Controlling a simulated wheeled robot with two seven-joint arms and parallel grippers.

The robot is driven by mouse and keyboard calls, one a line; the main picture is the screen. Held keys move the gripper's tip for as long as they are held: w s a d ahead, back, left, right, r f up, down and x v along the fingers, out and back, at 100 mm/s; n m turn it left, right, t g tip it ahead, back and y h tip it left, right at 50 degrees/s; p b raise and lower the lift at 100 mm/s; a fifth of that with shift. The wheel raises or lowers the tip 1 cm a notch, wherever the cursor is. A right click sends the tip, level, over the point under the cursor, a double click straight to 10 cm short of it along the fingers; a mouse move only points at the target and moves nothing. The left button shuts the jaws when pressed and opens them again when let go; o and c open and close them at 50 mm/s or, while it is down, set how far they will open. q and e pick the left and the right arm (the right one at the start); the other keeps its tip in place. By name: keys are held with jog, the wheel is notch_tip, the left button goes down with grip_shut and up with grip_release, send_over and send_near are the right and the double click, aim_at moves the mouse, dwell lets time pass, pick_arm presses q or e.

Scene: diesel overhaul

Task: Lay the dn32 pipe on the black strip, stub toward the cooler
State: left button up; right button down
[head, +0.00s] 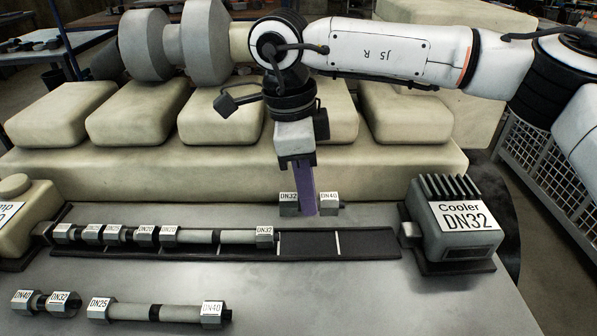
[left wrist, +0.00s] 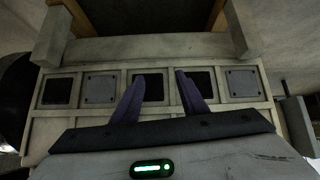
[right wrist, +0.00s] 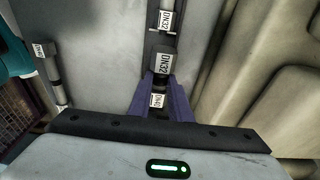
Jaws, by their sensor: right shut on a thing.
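My right gripper (head: 307,208) points down, its purple fingers shut on a short piece with grey hexagonal ends. Its left end (head: 289,203) reads DN32 and its right end reads DN40; in the right wrist view the held piece (right wrist: 163,62) lies between the fingers. In the head view it appears just behind the black strip (head: 367,244); its height is unclear. The strip carries a row of fittings at left, ending in a DN32 fitting (head: 264,238); its right part is bare. The cooler (head: 463,222), labelled DN32, stands at the right end. My left gripper (left wrist: 160,92) is open and empty.
A DN40/DN32 piece (head: 45,302) and a DN25/DN40 pipe (head: 155,312) lie on the front of the table. A beige engine block (head: 240,168) stands behind. The pump (head: 22,218) is at left. The front right of the table is clear.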

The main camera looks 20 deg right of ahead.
jog(key=shift+s+f, duration=0.2)
jog(key=shift+s, duration=0.1)
jog(key=shift+f+b, duration=1.25)
jog(key=shift+f, duration=0.45)
jog(key=shift+f+b, duration=0.65)
jog(key=shift+f, duration=0.25)
jog(key=shift+f+b, duration=0.5)
jog(key=shift+f, duration=0.25)
pick_arm(q)
jog(key=f, duration=0.1)
jog(key=d+f, duration=0.1)
jog(key=f, duration=0.1)
jog(key=shift+s+d+f, duration=0.1)
jog(key=shift+d+f, duration=0.1)
jog(key=shift+f, duration=0.05)
pick_arm(e)
jog(key=shift+f, duration=0.15)
pick_arm(q)
jog(key=shift+s+f, duration=0.25)
jog(key=shift+f, duration=0.1)
pick_arm(e)
jog(key=shift+f, duration=0.15)
